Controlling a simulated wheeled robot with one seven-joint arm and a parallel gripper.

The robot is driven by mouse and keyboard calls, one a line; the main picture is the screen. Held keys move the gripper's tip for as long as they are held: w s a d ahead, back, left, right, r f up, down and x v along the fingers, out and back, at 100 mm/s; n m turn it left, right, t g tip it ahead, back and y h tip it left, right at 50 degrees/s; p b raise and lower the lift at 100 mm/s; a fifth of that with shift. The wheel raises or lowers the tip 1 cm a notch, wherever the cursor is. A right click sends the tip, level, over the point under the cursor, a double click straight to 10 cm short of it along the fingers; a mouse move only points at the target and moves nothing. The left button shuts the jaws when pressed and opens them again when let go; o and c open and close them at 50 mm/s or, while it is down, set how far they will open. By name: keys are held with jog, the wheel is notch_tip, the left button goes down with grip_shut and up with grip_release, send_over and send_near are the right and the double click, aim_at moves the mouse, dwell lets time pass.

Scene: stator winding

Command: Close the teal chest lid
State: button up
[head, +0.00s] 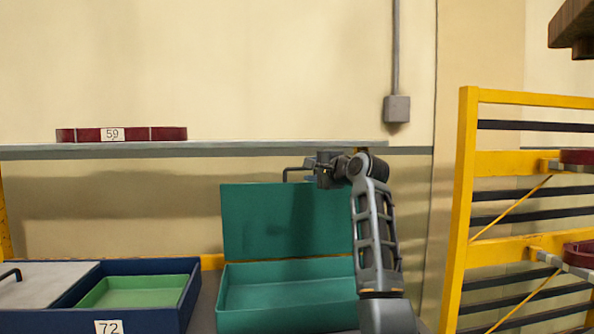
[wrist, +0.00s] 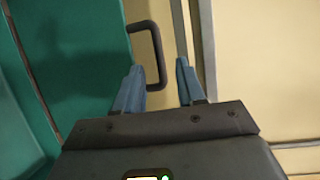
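The teal chest (head: 290,318) stands on the bench with its lid (head: 240,222) raised nearly upright at the back. A dark U-shaped handle (head: 287,171) sticks up from the lid's top edge. My gripper (head: 311,179) is at that edge, beside the handle and partly covering it. In the wrist view, my gripper (wrist: 158,66) has its two blue fingers apart. The bar of the handle (wrist: 158,45) lies between the fingertips, nearer the left finger, with a clear gap to the right finger. The lid (wrist: 85,60) fills the left side there. Contact with the left finger cannot be told.
A navy tray (head: 190,300) labelled 72, holding a green insert (head: 130,292), stands left of the chest. A grey shelf (head: 230,148) with a dark red part (head: 85,135) labelled 59 runs behind. A yellow rack (head: 460,220) stands at the right.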

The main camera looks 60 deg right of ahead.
aim_at(300, 169)
jog(key=x, duration=0.7)
jog(key=shift+a+p, duration=0.1)
jog(key=shift+p, duration=0.25)
grip_shut()
